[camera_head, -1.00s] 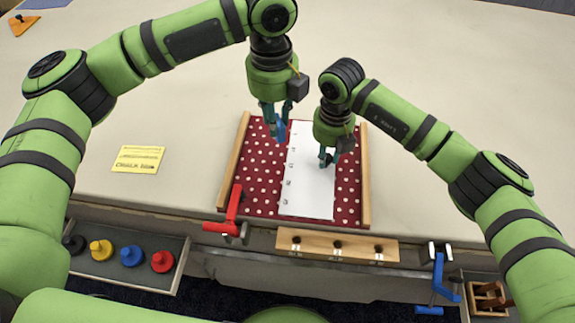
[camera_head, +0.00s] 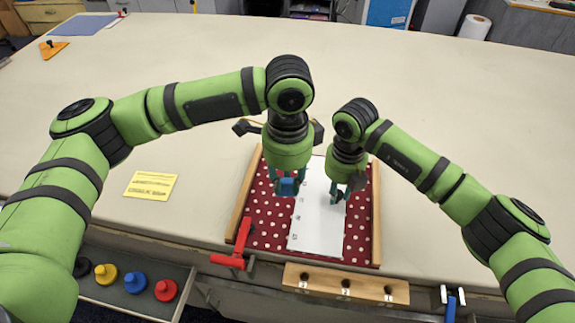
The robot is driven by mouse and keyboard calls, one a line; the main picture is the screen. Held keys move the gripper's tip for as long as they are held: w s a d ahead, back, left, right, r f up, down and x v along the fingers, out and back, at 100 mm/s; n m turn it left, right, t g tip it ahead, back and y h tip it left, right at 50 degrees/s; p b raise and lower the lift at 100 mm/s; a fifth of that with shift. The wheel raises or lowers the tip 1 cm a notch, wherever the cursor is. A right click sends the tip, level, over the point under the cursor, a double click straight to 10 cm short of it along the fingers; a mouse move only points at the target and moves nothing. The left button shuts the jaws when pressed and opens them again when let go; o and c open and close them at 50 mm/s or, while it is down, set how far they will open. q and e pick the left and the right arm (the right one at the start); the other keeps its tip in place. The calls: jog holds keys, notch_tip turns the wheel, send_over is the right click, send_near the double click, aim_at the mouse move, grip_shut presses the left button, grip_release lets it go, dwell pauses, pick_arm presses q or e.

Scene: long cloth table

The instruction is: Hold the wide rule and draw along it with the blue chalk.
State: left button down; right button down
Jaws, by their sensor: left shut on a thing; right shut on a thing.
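The wide rule (camera_head: 315,235) is a white board with small dark marks along its left edge. It lies on a red cloth with white dots (camera_head: 268,232). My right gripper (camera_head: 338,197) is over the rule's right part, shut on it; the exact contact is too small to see. My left gripper (camera_head: 287,188) is shut on the blue chalk (camera_head: 289,186), just left of the rule's left edge, over the cloth. The gripper hides part of the chalk, and I cannot tell if its tip touches the cloth.
Wooden strips (camera_head: 244,195) flank the cloth. A red clamp (camera_head: 237,250) is at the table's front edge, beside a numbered wooden block (camera_head: 345,286). A tray at lower left holds yellow (camera_head: 106,273), blue (camera_head: 136,282) and red (camera_head: 165,290) knobs. A yellow card (camera_head: 151,186) lies left. The far table is mostly clear.

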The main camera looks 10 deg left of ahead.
pick_arm(q)
jog(key=shift+s+d+f+n, duration=0.1)
jog(key=shift+s+f+n, duration=1.1)
jog(key=shift+n, duration=1.45)
jog(key=shift+s+d+f+n, duration=0.1)
jog(key=shift+s+f+n, duration=0.35)
jog(key=shift+f+n, duration=1.8)
jog(key=shift+s+d+f+n, duration=0.1)
jog(key=shift+s+f+n, duration=0.85)
jog(key=shift+n, duration=2.15)
jog(key=shift+w+f, duration=0.1)
jog(key=shift+f, duration=0.5)
jog(key=shift+w, duration=0.1)
jog(key=shift+w+r, duration=0.1)
jog(key=shift+w, duration=0.85)
jog(key=shift+w, duration=0.1)
jog(key=shift+w, duration=0.9)
jog(key=shift+w, duration=0.1)
